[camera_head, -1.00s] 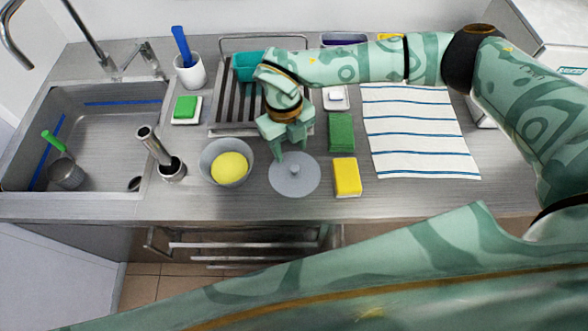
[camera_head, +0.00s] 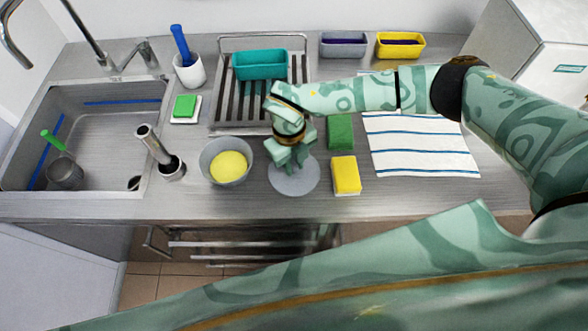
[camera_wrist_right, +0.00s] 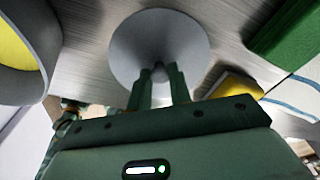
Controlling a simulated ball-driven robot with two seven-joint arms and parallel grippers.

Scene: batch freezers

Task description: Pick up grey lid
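The grey lid (camera_head: 293,184) is a flat round disc with a small central knob. It lies on the steel counter, right of the grey bowl (camera_head: 209,157). My right gripper (camera_head: 291,168) points down over the lid's middle and hides the knob in the head view. In the right wrist view, the gripper's fingers (camera_wrist_right: 159,78) stand close together, one on each side of the knob, and look shut on it. The lid's disc (camera_wrist_right: 160,30) fills the upper middle there and seems to rest on the counter. My left gripper is not in view.
A yellow sponge (camera_head: 344,172) and a green sponge (camera_head: 341,132) lie close on the right. Behind are a drying rack (camera_head: 215,113) and a teal tub (camera_head: 261,66). A striped towel (camera_head: 422,145) lies right.

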